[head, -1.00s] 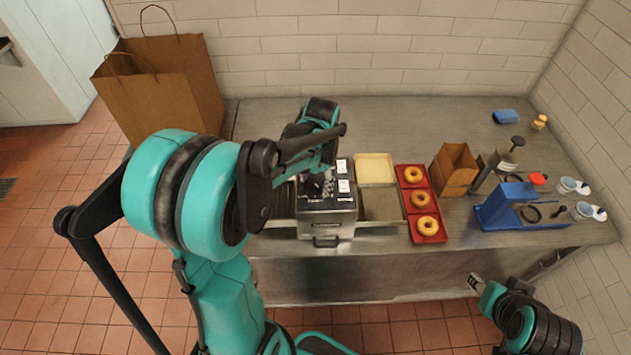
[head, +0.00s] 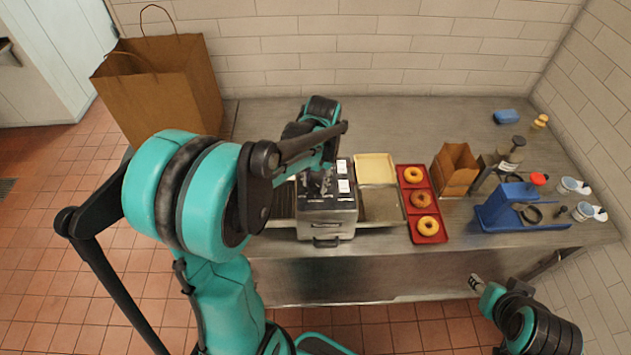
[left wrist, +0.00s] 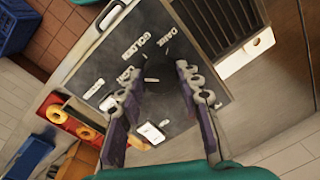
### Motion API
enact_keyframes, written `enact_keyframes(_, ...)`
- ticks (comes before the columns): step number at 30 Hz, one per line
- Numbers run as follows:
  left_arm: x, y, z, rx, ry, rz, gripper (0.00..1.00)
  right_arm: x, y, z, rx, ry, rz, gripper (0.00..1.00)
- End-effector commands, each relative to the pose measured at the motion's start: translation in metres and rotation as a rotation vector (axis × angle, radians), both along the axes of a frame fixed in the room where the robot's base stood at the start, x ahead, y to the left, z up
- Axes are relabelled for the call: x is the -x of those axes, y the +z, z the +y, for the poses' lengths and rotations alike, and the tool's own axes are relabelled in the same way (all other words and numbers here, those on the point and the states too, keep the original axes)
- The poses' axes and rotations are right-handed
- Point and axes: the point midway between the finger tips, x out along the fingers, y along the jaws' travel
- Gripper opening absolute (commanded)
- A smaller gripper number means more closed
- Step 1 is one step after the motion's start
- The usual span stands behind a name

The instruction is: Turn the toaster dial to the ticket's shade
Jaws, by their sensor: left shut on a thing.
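The toaster (head: 330,216) is a steel box with a dark top panel on the counter. In the left wrist view the panel (left wrist: 190,118) shows the words GOLDEN and DARK around a dark round dial (left wrist: 165,76); other lettering is partly covered. My left gripper (left wrist: 158,72) comes down on the panel with its fingers on either side of the dial, shut on it. In the head view my arm partly hides this. White slips (head: 344,186) lie on the panel's right side; their print is too small to read. My right gripper (head: 475,284) is low at the right, away from the toaster.
A red tray (head: 430,236) with three bagels and a cream square dish (head: 374,168) are right of the toaster. A small paper bag (head: 456,170) and a blue device (head: 510,208) stand further right. A large paper bag (head: 165,85) stands left of the counter.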

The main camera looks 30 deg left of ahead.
Motion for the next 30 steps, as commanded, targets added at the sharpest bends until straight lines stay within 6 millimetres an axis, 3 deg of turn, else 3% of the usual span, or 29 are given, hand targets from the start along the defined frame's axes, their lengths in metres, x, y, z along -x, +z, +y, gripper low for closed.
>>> enact_keyframes(15, -0.0001, -0.0004, -0.0003, 0.000, 0.280, 0.001, 0.06, 0.0000, -0.0049, 0.0000, 0.000, 0.000, 0.000, 0.40)
enact_keyframes(30, -0.0001, -0.0003, -0.0003, 0.001, 0.315, 0.002, 0.06, 0.0000, -0.0052, 0.0000, 0.000, 0.000, 0.000, 0.40)
